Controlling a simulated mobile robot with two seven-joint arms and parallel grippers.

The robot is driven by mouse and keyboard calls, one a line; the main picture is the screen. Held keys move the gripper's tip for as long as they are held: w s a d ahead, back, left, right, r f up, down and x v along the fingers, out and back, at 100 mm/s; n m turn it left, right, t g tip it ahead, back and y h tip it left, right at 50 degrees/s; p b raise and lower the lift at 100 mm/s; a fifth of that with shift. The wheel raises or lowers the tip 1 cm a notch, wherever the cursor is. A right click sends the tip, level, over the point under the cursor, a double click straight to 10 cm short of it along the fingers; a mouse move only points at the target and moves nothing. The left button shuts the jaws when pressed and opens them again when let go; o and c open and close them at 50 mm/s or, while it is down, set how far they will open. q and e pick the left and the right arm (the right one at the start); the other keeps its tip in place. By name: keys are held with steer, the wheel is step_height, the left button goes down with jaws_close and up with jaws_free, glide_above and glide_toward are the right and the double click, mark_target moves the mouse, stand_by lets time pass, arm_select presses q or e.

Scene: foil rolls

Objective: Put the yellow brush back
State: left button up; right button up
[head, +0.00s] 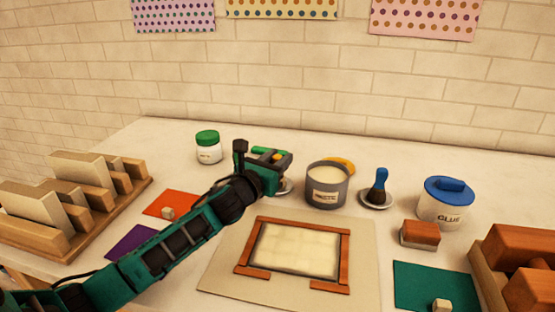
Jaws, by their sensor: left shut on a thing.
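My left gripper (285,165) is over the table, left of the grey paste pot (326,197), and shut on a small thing. Only a bright green bit with a yellowish edge shows at the jaws, so I cannot tell whether it is the yellow brush. A pale saucer (286,187) shows partly below the gripper. The paste pot stands open with pale paste inside. A yellow disc like a lid (341,163) is partly hidden behind it. A blue brush (378,186) stands on another saucer (377,203) to the right. My right gripper is not in view.
A green-lidded jar (208,148) stands behind left, a blue-lidded glue jar (446,203) at right. A board (221,262) with a wooden frame (343,262) lies in front. Wooden racks (130,203) fill the left; reddish blocks (521,247) lie right.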

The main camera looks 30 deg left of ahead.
arm_select(q)
steer(key=shift+f, duration=0.15)
steer(key=o, duration=1.6)
step_height(320, 180, up, 5)
steer(key=p, duration=0.4)
steer(key=shift+f+p, duration=0.15)
steer(key=shift+p, duration=0.2)
steer(key=shift+r+p, duration=0.35)
steer(key=shift+r, duration=1.85)
steer(key=shift+f, duration=0.1)
